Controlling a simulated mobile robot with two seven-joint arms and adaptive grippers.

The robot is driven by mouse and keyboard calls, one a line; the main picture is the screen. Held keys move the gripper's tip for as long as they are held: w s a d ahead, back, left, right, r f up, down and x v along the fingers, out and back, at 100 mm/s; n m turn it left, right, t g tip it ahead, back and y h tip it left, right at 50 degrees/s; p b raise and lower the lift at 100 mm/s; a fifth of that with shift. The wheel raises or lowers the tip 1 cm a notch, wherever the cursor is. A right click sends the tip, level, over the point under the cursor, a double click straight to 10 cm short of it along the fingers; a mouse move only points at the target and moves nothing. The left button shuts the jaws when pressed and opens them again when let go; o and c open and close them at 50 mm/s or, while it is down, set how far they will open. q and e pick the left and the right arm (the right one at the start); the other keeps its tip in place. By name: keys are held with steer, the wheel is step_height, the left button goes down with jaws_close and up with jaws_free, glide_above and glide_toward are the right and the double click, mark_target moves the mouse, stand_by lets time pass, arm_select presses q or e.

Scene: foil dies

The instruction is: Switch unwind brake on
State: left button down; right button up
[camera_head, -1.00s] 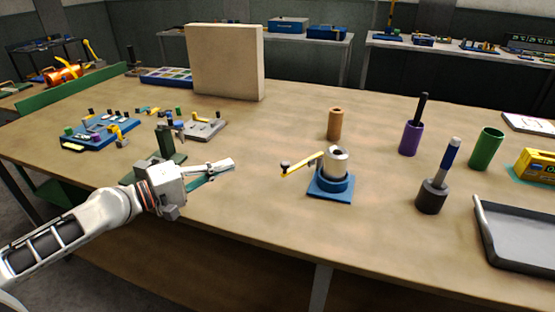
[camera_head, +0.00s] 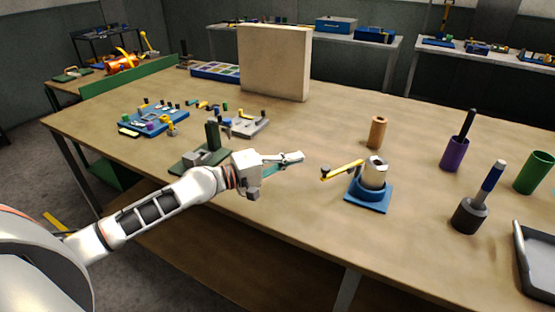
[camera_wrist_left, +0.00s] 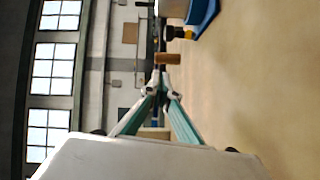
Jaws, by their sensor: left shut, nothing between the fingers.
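A blue base (camera_head: 369,196) on the table carries a silver roll (camera_head: 375,172). A yellow lever (camera_head: 344,170) with a dark knob at its free end sticks out to the left. I cannot tell for certain that this lever is the unwind brake. My left gripper (camera_head: 300,157) is shut and empty, left of the knob and apart from it. In the left wrist view the shut fingertips (camera_wrist_left: 161,78) point toward a brown cylinder; the dark knob (camera_wrist_left: 174,33) and part of the blue base (camera_wrist_left: 205,17) show at the top. My right gripper is not in view.
A green stand (camera_head: 212,138) is beside my left wrist. The brown cylinder (camera_head: 377,134) stands behind the roll. A purple cup (camera_head: 454,154), a dark holder (camera_head: 468,217) and a green cup (camera_head: 534,174) are at the right. A beige panel (camera_head: 274,64) stands behind.

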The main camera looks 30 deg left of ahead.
arm_select(q)
steer(key=shift+d+f+p, duration=0.2)
steer(key=shift+d+p, duration=0.5)
steer(key=shift+d, duration=0.5)
steer(key=shift+d+f+p, duration=0.2)
steer(key=shift+d+p, duration=0.5)
steer(key=shift+d, duration=0.45)
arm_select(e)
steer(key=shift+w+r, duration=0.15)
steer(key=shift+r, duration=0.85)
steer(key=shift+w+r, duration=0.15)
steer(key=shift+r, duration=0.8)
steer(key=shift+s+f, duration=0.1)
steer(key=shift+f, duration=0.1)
arm_select(q)
steer(key=shift+d, duration=0.1)
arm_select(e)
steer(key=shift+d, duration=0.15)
